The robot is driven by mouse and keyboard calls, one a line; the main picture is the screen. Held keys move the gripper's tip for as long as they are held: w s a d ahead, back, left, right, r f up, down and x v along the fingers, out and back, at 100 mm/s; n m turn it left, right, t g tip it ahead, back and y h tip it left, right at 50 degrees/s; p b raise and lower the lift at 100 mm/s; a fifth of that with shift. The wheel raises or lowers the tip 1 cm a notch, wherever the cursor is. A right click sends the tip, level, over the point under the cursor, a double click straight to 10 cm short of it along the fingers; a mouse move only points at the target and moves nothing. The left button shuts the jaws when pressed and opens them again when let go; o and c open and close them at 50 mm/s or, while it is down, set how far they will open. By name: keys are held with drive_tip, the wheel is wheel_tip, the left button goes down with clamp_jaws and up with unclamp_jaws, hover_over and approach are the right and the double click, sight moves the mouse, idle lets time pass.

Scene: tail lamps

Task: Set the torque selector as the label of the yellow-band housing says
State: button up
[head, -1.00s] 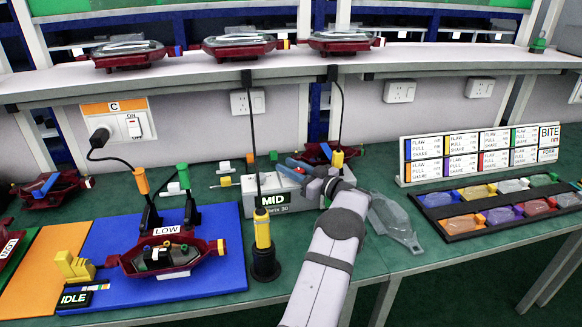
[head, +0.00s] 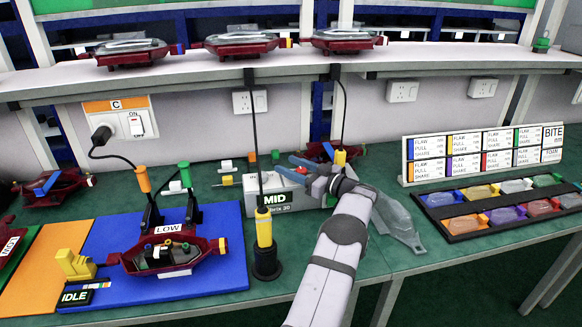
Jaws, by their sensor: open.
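A dark red housing (head: 190,258) with a yellow-orange band (head: 222,246) at its right end sits on the blue mat (head: 225,280). My gripper (head: 298,170) is open over the right end of this box. The gripper and wrist hide that end, and I cannot tell whether the fingers touch a knob there.
A yellow-and-black driver (head: 264,230) stands upright in a holder left of my arm. Another red housing (head: 322,150) lies behind the gripper. A clear lens (head: 400,220) lies right of the wrist. A lens tray (head: 470,225) and label board (head: 485,155) stand at right.

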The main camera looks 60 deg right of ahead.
sight(306, 172)
drive_tip(key=shift+s+a+b, duration=0.2)
drive_tip(key=shift+s+b, duration=0.2)
drive_tip(key=shift+s, duration=3.3)
drive_tip(key=shift+w+r, duration=0.1)
